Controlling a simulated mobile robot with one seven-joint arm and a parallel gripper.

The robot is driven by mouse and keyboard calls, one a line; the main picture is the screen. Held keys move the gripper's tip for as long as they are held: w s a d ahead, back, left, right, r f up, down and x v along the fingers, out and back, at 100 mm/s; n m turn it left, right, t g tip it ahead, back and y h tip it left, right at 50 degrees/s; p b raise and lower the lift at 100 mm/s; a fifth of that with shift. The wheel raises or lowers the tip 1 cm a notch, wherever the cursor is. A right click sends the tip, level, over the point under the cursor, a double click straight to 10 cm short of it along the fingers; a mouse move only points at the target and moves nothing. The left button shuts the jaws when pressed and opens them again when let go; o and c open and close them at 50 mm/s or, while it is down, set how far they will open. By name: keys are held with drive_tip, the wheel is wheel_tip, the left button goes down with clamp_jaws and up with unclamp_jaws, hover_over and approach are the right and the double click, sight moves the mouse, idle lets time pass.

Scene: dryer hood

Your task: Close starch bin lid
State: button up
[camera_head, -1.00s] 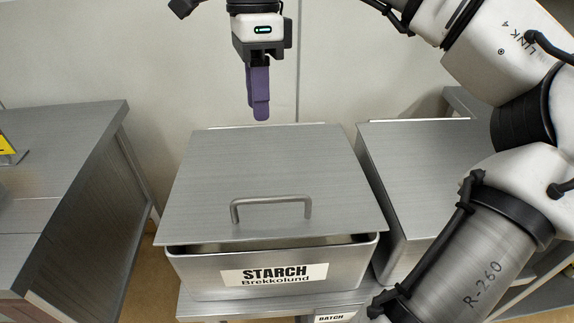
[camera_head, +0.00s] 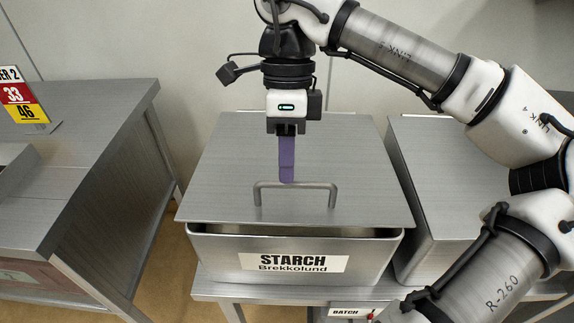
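The starch bin (camera_head: 380,255) is a grey metal box with a white STARCH label (camera_head: 293,263) on its front. Its flat metal lid (camera_head: 230,170) lies over the top, with a dark gap under its front edge, so the front is slightly raised off the rim. A bar handle (camera_head: 295,186) stands on the lid near the front. My gripper (camera_head: 287,181) points down with purple fingers over the lid, its tips by the handle bar's top, left of its middle. The fingers are seen edge-on as one strip; I cannot tell their spacing or whether they touch the bar.
A second lidded metal bin (camera_head: 440,170) stands close on the right, partly behind my arm. A metal bench (camera_head: 90,130) with a numbered sign (camera_head: 22,95) is at the left, with a floor gap between. A wall (camera_head: 190,50) is behind.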

drive_tip(key=shift+x, duration=0.95)
drive_tip(key=shift+c, duration=0.2)
clamp_jaws()
